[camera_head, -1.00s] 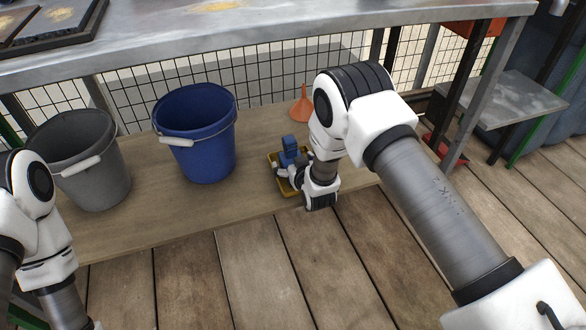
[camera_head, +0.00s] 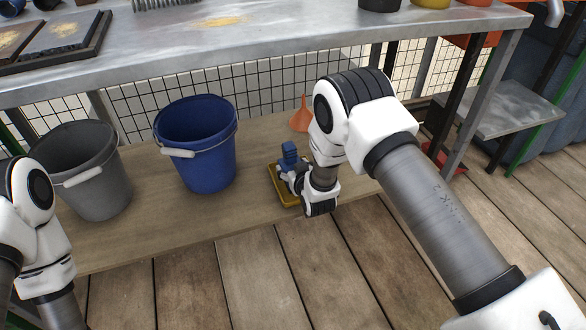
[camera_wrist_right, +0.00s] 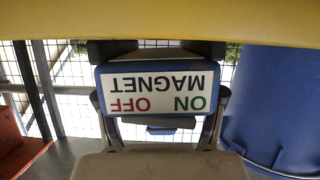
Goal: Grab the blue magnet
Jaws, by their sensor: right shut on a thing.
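The blue magnet (camera_head: 290,152) is at the right part of the low wooden shelf, above or on a yellow tray-like piece (camera_head: 286,193). In the right wrist view, its blue block (camera_wrist_right: 160,72) has a white label reading MAGNET, ON and OFF upside down. My right gripper (camera_head: 295,172) is shut on the magnet, with a dark finger on either side of the block. The arm partly hides the gripper and the tray-like piece in the head view. I cannot tell whether the magnet and yellow piece touch. My left arm is at the left edge, its gripper out of view.
A blue bucket (camera_head: 205,155) and a grey bucket (camera_head: 88,175) stand on the shelf (camera_head: 150,225) to the left. An orange funnel (camera_head: 302,118) stands behind my right gripper. The metal bench (camera_head: 290,38) overhangs the shelf. The wooden floor in front is clear.

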